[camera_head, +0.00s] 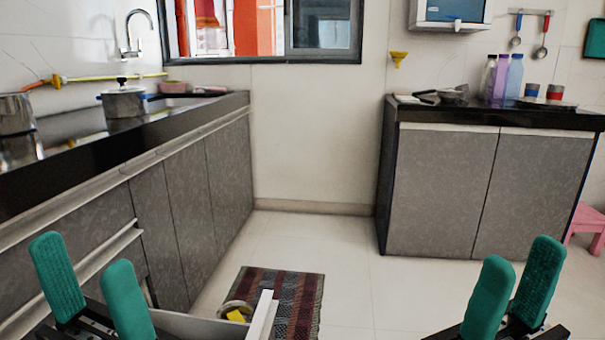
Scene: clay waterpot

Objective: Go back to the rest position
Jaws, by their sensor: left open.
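My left gripper (82,255) is at the lower left, its two green fingers pointing up and spread apart with nothing between them. It appears in front of the left counter's lower cabinets. My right gripper (519,256) is at the lower right, its green fingers also apart with a narrow gap and nothing held. It appears in front of the floor below the right counter. No clay waterpot can be made out in this view.
A dark counter (120,150) with a lidded steel pot (124,103) runs along the left. Another counter (440,185) with bottles (501,75) stands at the back right. A striped mat (303,297) lies on the floor.

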